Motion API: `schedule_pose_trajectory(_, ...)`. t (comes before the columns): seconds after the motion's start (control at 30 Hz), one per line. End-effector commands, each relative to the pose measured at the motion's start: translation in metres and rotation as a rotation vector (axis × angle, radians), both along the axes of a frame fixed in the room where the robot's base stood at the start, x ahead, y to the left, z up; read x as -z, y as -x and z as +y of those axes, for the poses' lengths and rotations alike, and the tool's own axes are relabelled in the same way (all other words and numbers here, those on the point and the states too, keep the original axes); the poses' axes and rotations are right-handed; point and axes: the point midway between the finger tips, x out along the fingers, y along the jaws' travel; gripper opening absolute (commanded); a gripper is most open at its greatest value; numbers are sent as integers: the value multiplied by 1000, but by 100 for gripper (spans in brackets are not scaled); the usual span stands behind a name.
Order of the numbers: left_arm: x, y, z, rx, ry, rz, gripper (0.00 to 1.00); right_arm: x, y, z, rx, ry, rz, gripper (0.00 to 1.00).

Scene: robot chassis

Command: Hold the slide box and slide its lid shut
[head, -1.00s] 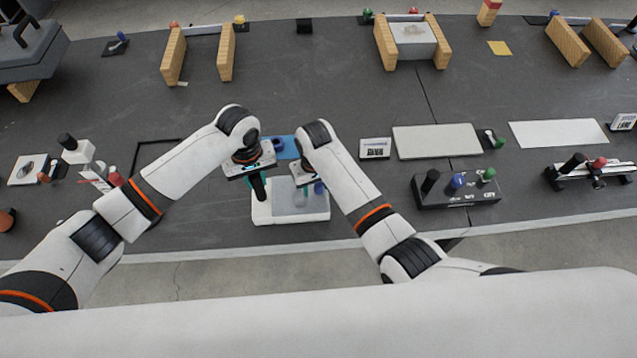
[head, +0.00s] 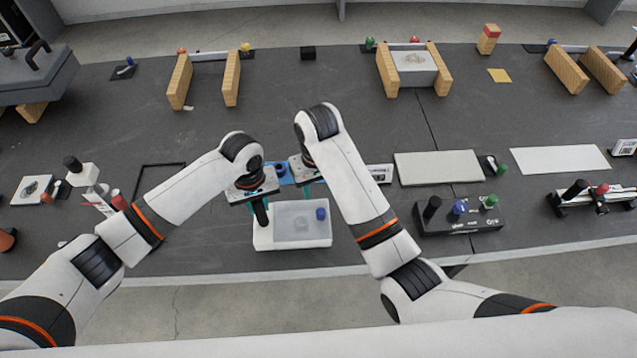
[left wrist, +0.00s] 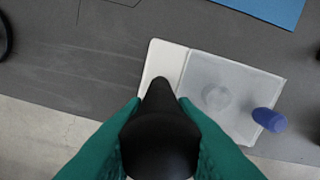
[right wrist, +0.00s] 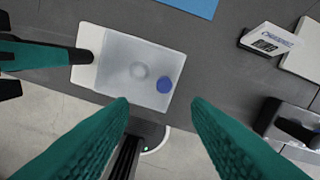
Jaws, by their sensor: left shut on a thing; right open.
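The slide box (head: 292,244) is white and lies flat on the dark table in front of me. Its translucent lid (head: 298,222) covers all but a strip at the left end, and a pale round shape shows through it. A blue knob (head: 321,213) stands at the lid's right end; the right wrist view shows it too (right wrist: 165,86). My left gripper (head: 257,203) is shut on the black handle (left wrist: 160,135) at the box's left end. My right gripper (head: 306,186) is open and empty, behind the box and apart from the knob.
A blue mat (head: 285,172) lies behind the box. To the right are a white card stand (head: 380,173), a grey panel (head: 438,167) and a black block with coloured knobs (head: 460,216). A black frame outline (head: 160,165) lies at the left.

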Motion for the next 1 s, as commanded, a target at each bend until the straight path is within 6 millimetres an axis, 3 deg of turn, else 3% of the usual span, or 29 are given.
schedule_pose_trajectory(0.4, 5, 3, 1, 0, -4, 9, 0, -3, 0, 0, 0, 0, 0, 44)
schedule_pose_trajectory(0.43, 5, 3, 1, 0, -4, 9, 28, -3, 0, 0, 0, 0, 0, 44)
schedule_pose_trajectory(0.57, 3, 2, 1, -1, -3, 7, 49, -3, 0, 0, 0, 0, 0, 44)
schedule_pose_trajectory(0.87, 0, 1, 0, 0, 0, 2, 50, -3, 0, 0, 0, 0, 0, 44)
schedule_pose_trajectory(1.0, -13, 0, 0, 0, 1, 0, 50, -3, 0, 0, 0, 0, 0, 44)
